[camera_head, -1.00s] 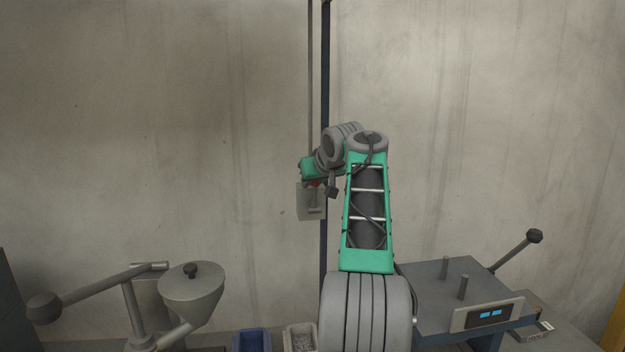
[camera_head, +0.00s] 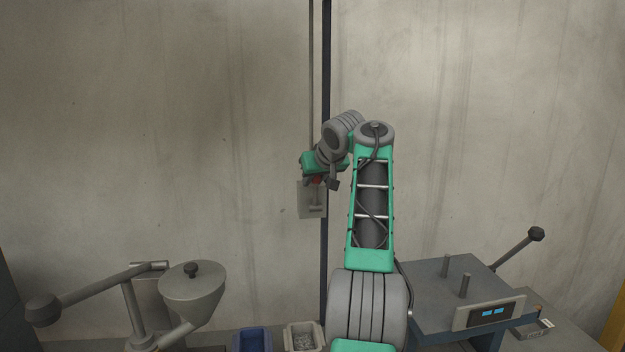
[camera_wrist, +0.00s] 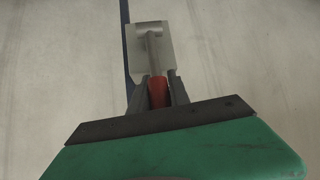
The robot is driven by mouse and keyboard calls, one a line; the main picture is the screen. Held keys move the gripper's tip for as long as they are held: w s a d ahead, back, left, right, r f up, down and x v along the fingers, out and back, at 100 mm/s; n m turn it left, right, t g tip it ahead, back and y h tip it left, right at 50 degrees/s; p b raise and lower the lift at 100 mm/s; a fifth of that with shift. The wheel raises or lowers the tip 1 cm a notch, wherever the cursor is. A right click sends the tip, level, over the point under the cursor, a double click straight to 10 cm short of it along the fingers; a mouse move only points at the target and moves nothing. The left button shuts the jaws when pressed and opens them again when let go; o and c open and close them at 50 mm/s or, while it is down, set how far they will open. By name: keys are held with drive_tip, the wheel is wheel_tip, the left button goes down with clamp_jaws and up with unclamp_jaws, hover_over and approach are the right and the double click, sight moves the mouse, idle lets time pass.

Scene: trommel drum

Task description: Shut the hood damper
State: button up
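The hood damper's control is a pale grey plate (camera_head: 305,205) on the wall beside a dark vertical post. In the wrist view the plate (camera_wrist: 139,50) carries a grey rod with a crosswise top and a lever with a red grip (camera_wrist: 158,92). A little red also shows at my gripper in the head view. My gripper (camera_wrist: 159,84) has one finger on each side of the red grip, and both seem to touch it. The grip's lower end is hidden by my gripper's body. The damper itself is not in view.
A dark post (camera_head: 326,80) and a thin rod (camera_head: 311,70) run up the wall. At lower left stands a funnel device (camera_head: 192,290) with a long arm. Below are a blue bin (camera_head: 251,340) and a pale bin (camera_head: 288,340). A blue-grey machine (camera_head: 430,300) stands at right.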

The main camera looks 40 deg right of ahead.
drive_tip(key=o, duration=0.4)
drive_tip(key=shift+s+r, duration=0.25)
drive_tip(key=shift+r, duration=0.05)
drive_tip(key=s+a+b, duration=0.1)
drive_tip(key=s+a, duration=0.1)
drive_tip(key=s, duration=0.2)
drive_tip(key=s+a+r+b, duration=0.1)
drive_tip(key=s+a+b, duration=0.1)
drive_tip(key=s, duration=0.2)
drive_tip(key=s+a+b, duration=0.1)
drive_tip(key=s, duration=0.3)
drive_tip(key=shift+s+a+r+b, duration=0.15)
drive_tip(key=shift+s+a+b, duration=0.15)
drive_tip(key=shift+a+b, duration=0.1)
